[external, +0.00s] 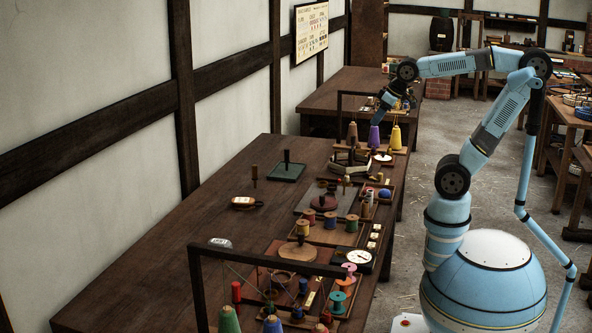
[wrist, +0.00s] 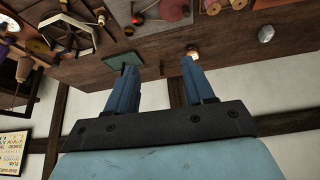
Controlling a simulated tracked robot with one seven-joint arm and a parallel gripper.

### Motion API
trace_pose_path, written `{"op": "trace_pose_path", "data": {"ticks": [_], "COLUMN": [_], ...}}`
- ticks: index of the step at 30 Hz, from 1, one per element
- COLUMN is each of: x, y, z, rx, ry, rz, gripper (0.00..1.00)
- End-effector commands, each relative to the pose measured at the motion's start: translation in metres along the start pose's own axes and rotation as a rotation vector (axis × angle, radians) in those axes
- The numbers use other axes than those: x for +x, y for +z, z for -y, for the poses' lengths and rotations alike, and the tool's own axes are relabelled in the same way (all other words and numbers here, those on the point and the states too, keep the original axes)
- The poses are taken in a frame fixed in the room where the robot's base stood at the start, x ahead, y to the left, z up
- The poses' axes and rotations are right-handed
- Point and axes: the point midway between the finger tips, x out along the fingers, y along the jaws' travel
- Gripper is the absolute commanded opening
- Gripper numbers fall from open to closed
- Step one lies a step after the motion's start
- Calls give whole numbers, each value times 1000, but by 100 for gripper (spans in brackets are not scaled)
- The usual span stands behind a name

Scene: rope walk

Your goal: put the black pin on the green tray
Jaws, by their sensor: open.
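The green tray (external: 285,173) lies on the long dark table, near its far wall side; it also shows in the wrist view (wrist: 117,58). A dark upright peg (external: 287,158) stands at its middle; I cannot tell whether it is the black pin or part of the tray. My gripper (wrist: 159,65) is open and empty. In the external view my gripper (external: 381,108) is above the table's far right end, well away from both.
Purple (external: 374,136) and yellow (external: 396,137) cones stand near my gripper. A dark winder frame (external: 350,163) lies right of the tray. Spools and a dial (external: 358,257) crowd the right side. A dark gantry (external: 195,285) stands in front.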

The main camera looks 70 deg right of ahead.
Motion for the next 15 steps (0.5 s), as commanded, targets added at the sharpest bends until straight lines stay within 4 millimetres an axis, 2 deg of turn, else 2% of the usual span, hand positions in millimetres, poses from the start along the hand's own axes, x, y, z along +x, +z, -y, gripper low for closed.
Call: {"op": "trace_pose_path", "data": {"ticks": [3,6,10,15], "x": [-10,-14,-17,-17], "y": [31,49,60,63], "z": [8,11,13,14], "rx": [-34,-55,-69,-72], "ry": [-21,-32,-40,-42], "rz": [1,3,6,8], "gripper": [53,53,53,53]}}
